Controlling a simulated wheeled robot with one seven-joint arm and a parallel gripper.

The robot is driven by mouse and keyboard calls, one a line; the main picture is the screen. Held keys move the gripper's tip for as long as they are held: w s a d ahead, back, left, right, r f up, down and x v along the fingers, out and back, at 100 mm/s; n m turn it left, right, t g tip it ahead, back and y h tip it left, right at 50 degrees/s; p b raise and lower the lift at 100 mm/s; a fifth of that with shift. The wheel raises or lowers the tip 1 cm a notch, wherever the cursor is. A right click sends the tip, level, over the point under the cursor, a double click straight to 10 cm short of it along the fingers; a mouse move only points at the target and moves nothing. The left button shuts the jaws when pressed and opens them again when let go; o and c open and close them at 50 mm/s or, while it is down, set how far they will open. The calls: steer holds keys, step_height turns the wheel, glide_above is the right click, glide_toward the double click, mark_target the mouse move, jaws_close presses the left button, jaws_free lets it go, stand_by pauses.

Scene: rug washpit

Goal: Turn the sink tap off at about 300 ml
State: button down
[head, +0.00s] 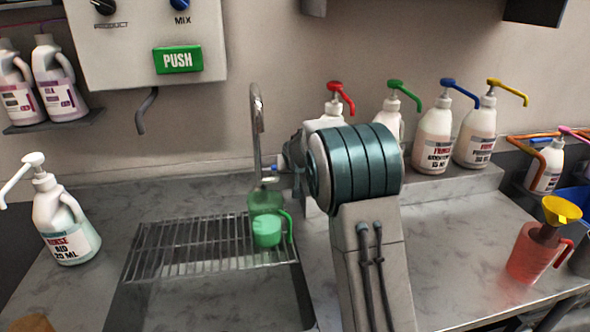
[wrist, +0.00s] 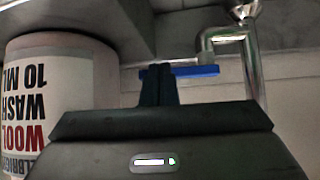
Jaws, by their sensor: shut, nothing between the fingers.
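The chrome sink tap (head: 257,125) rises behind the sink; its pipe also shows in the wrist view (wrist: 250,65). A blue lever (wrist: 205,72) sits on the tap there. My gripper (wrist: 157,72) is shut and empty, its fingertips at the left end of the lever; I cannot tell whether they touch. In the head view my arm mostly hides the gripper. A translucent green jug (head: 265,203) stands upright on the rack below the spout, with brighter green in its lower part, apparently liquid. No scale marks are readable. I cannot make out a water stream.
The wire rack (head: 190,246) covers the back of the sink. A rinse aid pump bottle (head: 66,225) stands left, several pump bottles (head: 434,135) on the right ledge. A wool wash bottle (wrist: 60,100) is close beside my gripper. A red jug (head: 530,255) stands at right.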

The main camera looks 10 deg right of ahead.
steer(key=shift+w, duration=0.1)
steer(key=shift+w+d+r+b, duration=0.35)
steer(key=shift+w+b, duration=0.2)
steer(key=shift+b, duration=0.3)
steer(key=shift+s, duration=0.1)
